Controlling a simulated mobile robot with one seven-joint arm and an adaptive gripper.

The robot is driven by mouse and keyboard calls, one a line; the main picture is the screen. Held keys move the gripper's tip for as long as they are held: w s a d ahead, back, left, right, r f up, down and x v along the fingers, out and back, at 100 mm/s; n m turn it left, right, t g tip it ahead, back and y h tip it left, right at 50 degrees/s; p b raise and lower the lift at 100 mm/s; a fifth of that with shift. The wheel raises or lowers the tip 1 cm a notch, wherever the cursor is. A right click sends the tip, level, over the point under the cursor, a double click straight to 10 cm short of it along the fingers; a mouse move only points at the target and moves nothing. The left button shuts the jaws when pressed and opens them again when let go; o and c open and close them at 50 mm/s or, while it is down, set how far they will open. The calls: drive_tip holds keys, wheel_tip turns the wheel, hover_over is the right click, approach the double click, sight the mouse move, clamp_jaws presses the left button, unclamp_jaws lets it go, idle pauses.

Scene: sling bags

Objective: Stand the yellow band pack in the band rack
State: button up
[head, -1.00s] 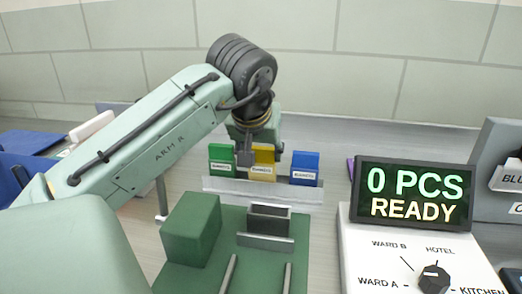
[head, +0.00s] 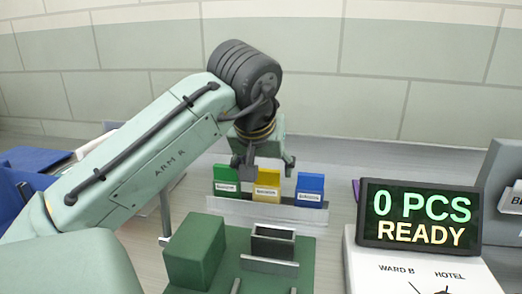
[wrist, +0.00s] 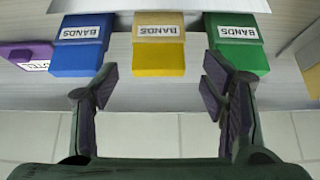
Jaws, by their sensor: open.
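The yellow band pack (head: 267,185) stands between the green pack (head: 227,181) and the blue pack (head: 310,188) behind a low pale rail (head: 262,212). In the wrist view the yellow pack (wrist: 159,52) is in the middle, its label reading BANDS. My gripper (head: 264,168) is open and empty above the packs. In the wrist view its fingers (wrist: 161,88) are spread wide, just short of the yellow pack and not touching it. A small dark open-topped holder (head: 272,242) stands on the green base; I cannot tell for certain that it is the band rack.
A green block (head: 195,252) stands left of the holder. A white control box with a display (head: 419,215) reading 0 PCS READY is at the right. A purple labelled item (wrist: 28,56) lies beside the blue pack. Blue items are at the far left.

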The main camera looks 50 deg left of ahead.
drive_tip(key=v, duration=0.9)
drive_tip(key=shift+r+b, duration=0.15)
drive_tip(key=shift+b, duration=0.25)
drive_tip(key=shift+s+d, duration=0.1)
drive_tip(key=shift+s, duration=0.05)
idle(0.5)
